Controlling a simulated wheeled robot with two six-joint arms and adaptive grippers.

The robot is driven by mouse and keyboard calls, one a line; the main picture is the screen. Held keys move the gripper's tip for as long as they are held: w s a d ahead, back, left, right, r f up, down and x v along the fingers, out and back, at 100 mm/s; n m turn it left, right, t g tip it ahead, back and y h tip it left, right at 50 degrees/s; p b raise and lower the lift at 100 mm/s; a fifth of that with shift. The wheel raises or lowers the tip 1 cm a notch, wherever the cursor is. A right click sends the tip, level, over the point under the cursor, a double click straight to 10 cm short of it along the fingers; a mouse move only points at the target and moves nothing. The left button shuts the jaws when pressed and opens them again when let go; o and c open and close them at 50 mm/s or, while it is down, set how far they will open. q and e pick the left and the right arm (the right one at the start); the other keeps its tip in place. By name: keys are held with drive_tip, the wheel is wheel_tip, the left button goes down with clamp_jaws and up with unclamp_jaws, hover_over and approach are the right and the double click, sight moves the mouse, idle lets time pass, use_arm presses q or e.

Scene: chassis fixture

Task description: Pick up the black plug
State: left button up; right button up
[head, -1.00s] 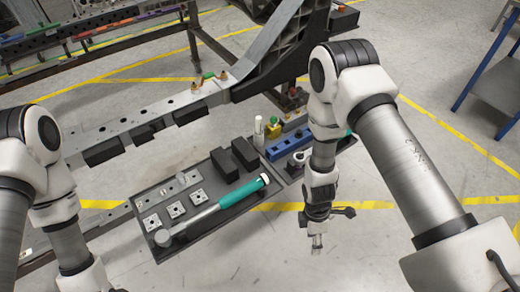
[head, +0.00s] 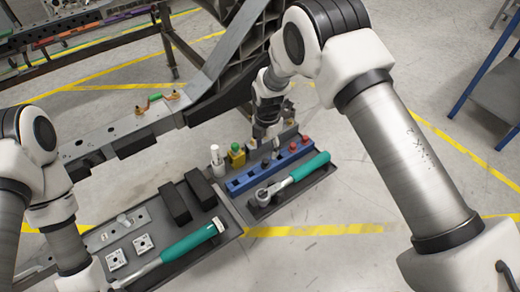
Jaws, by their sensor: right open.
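My right gripper (head: 271,135) points down over the back edge of the right tray, just above or behind the blue rack (head: 245,180); its jaws are small and partly blurred, and I see nothing held. The blue rack holds several small pegs: red ones (head: 293,147) to the right and dark ones (head: 266,163) near the gripper. A dark peg there may be the black plug; I cannot tell for certain. My left arm is at the left edge, and its gripper is out of view.
A teal-handled ratchet (head: 299,173) lies in front of the rack. A white bottle (head: 217,160) and a yellow-green piece (head: 236,155) stand left of it. The left tray (head: 197,250) holds two black blocks (head: 174,204), square plates and a teal-handled hammer (head: 188,242). The chassis rail (head: 95,146) runs behind.

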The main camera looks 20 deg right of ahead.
sight(266, 160)
drive_tip(key=shift+w+f, duration=0.15)
drive_tip(key=shift+f, duration=0.2)
drive_tip(key=f, duration=0.6)
drive_tip(key=shift+w+f, duration=0.2)
drive_tip(key=shift+f, duration=0.15)
drive_tip(key=shift+s+r, duration=0.1)
drive_tip(key=shift+r, duration=0.05)
drive_tip(key=c, duration=0.9)
